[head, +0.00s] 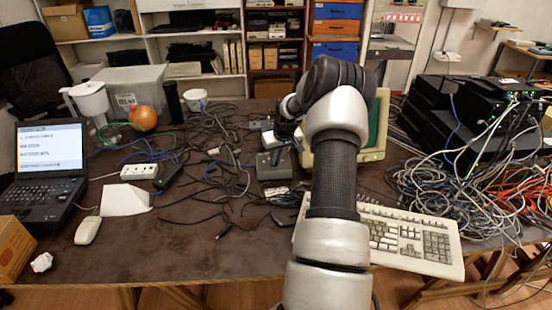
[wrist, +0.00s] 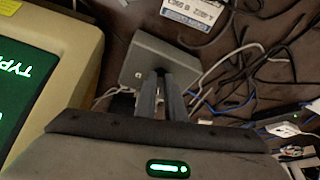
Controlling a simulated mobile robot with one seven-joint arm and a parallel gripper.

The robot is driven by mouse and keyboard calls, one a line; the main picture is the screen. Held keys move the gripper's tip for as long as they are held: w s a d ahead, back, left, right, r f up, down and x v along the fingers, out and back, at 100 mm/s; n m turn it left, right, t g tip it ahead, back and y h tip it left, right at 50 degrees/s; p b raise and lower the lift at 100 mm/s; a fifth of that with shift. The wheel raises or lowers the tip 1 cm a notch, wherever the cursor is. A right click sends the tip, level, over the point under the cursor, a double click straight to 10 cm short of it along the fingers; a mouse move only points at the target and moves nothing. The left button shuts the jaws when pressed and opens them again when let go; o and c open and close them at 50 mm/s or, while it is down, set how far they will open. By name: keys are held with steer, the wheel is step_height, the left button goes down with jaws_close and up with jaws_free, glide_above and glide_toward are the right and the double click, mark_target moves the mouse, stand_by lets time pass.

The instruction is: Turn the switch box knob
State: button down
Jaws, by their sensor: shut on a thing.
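The switch box (head: 268,172) is a small grey box on the brown table, left of my arm in the head view. In the wrist view the grey box (wrist: 148,55) lies just ahead of my fingers. My gripper (wrist: 160,76) reaches the face of the box, its two fingers close together around a dark knob that is mostly hidden between them. In the head view my gripper (head: 279,155) is at the box, small and partly hidden by my arm. Which way the knob points cannot be told.
A beige monitor (wrist: 70,70) with a green screen stands close left of my gripper in the wrist view. Loose black and grey cables (head: 220,165) lie around the box. A keyboard (head: 415,240) lies in front of it.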

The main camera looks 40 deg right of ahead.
steer(key=shift+d+n+y, duration=0.25)
steer(key=shift+n+y, duration=0.35)
steer(key=shift+n, duration=0.9)
steer(key=c, duration=1.8)
jaws_free()
steer(key=shift+c, duration=0.2)
steer(key=shift+s+r, duration=0.1)
steer(key=shift+r, duration=0.05)
steer(key=p+v, duration=0.1)
steer(key=v, duration=1.6)
steer(key=shift+s, duration=0.25)
steer(key=shift+a, duration=0.15)
